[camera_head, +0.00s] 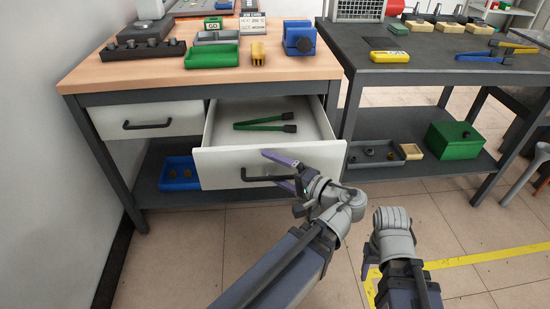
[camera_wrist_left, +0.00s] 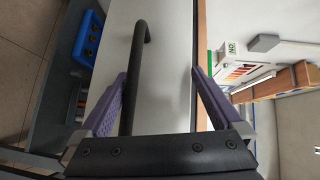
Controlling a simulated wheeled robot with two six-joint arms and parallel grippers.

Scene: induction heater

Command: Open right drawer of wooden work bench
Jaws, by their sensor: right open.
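The wooden work bench (camera_head: 150,72) has two white drawers under its top. The right drawer (camera_head: 225,162) is pulled well out, with green tongs (camera_head: 265,123) inside. Its black handle (camera_head: 262,178) is on the front panel. My left gripper (camera_head: 275,170) is at this handle, its purple fingers apart. In the left wrist view the handle (camera_wrist_left: 133,80) runs between the open fingers, nearer the left one. The left drawer (camera_head: 150,121) is shut. My right gripper (camera_head: 369,279) is low at the right, away from the bench, and its fingers are mostly hidden.
A blue bin (camera_head: 179,174) sits on the lower shelf beneath the drawers. A dark table (camera_head: 440,72) stands to the right, with a green box (camera_head: 454,139) on its shelf. Tools and trays cover the bench top. The tiled floor in front is clear.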

